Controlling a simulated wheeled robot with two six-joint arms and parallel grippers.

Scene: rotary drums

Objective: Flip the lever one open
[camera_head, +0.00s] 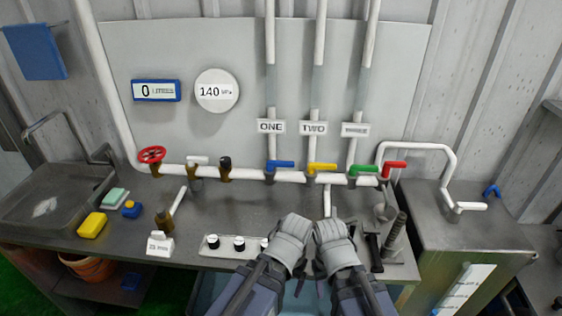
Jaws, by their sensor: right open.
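The sign ONE (271,127) hangs on the leftmost of three vertical pipes. Below it, a blue lever (281,163) sits on the white horizontal pipe and points right, along that pipe. My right gripper (329,228) and my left gripper (294,224) look like grey gloves side by side at the bench's front. Both are below the blue lever and apart from it. The right one is open with nothing seen in it; the left one's fingers are too unclear to tell.
A yellow lever (322,168), green lever (364,170) and red lever (395,165) stand right of the blue one. A red wheel valve (152,154) is at left. A black-knobbed panel (228,246) lies before the pipe. Clear bench shows below the blue lever.

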